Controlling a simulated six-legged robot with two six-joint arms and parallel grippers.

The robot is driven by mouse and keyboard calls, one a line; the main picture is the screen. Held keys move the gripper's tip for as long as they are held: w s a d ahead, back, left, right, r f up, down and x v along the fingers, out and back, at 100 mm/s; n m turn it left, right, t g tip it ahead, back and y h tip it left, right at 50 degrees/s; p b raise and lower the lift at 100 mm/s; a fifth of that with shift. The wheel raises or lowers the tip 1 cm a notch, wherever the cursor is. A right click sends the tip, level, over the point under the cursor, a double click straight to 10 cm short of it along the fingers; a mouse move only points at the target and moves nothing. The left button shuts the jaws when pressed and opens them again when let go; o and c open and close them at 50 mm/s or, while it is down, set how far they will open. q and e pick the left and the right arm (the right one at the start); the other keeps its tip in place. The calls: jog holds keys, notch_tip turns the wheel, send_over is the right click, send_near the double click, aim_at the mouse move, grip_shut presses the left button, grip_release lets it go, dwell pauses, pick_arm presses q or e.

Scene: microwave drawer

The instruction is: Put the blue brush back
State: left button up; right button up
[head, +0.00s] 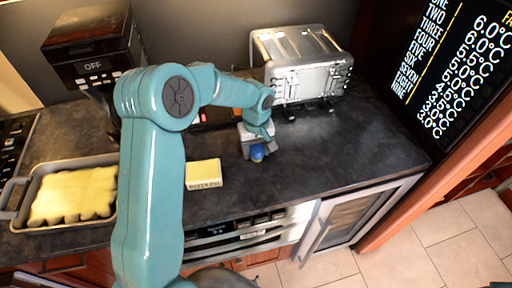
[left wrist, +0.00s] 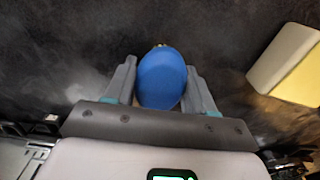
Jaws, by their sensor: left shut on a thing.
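The blue brush shows as a rounded blue end (left wrist: 161,79) between the two fingers in the left wrist view. In the head view it is a small blue shape (head: 257,153) under my left gripper (head: 256,145). The left gripper is shut on it, over the dark countertop (head: 330,150). I cannot tell whether the brush touches the counter. The rest of the brush is hidden by the gripper. My right gripper is not in view.
A yellow-and-white block (head: 204,174) lies left of the gripper and shows in the left wrist view (left wrist: 285,65). A tray (head: 28,212) of yellow food is at left. A silver toaster-like appliance (head: 300,65) and a coffee machine (head: 92,45) stand behind. Counter right of the gripper is clear.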

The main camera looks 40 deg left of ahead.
aim_at(256, 146)
pick_arm(q)
jog(key=shift+a+f, duration=0.1)
jog(key=shift+f, duration=0.05)
jog(key=shift+w+f, duration=0.1)
jog(key=o, duration=1.2)
jog(key=shift+c, duration=0.2)
jog(key=shift+r, duration=0.65)
notch_tip(256, 146, up, 11)
jog(key=b, duration=0.2)
